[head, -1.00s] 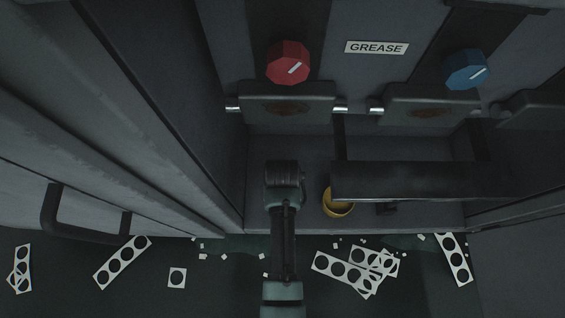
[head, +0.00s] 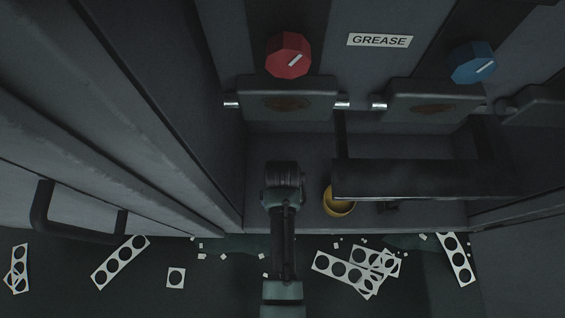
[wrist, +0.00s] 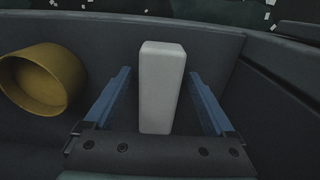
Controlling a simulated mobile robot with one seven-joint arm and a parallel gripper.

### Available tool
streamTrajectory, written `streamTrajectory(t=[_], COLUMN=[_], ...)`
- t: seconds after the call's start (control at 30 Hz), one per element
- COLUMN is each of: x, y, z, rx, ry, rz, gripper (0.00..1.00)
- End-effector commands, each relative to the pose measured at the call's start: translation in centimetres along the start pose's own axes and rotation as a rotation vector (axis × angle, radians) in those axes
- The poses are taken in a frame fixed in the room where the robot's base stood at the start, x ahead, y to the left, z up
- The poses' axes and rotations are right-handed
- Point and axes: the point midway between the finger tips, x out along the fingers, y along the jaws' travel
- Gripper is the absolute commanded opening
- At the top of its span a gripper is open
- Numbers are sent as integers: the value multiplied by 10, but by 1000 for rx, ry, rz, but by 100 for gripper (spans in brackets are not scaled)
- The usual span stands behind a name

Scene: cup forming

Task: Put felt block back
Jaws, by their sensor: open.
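A white upright block, which looks like the felt block (wrist: 161,88), stands in the wrist view between the two blue fingers of my gripper (wrist: 161,100). The fingers are open, with a gap on each side of the block. Whether its base rests on the recess floor is hidden behind the gripper body. In the head view my arm's end hides the fingers and the block.
A yellow cup-like container (head: 338,203) is right of my arm, also at left in the wrist view (wrist: 42,80). A dark bar (head: 430,180) overhangs it. Red (head: 289,55) and blue (head: 473,63) knobs sit above. Punched strips (head: 345,270) litter the floor.

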Motion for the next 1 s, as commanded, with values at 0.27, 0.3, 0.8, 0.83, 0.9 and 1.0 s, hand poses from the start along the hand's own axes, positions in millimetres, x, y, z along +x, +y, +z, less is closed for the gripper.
streamTrajectory(t=[0.27,0.3,0.8,0.83,0.9,1.0], x=[-48,-57,-120,-120,-121,-120], y=[0,0,0,0,0,0], z=[0,0,0,0,0,0], rx=[0,0,0,0,0,0], ry=[2,2,0,-1,-1,-1], rz=[0,0,0,0,0,0], gripper=[89,89,89,89,89,89])
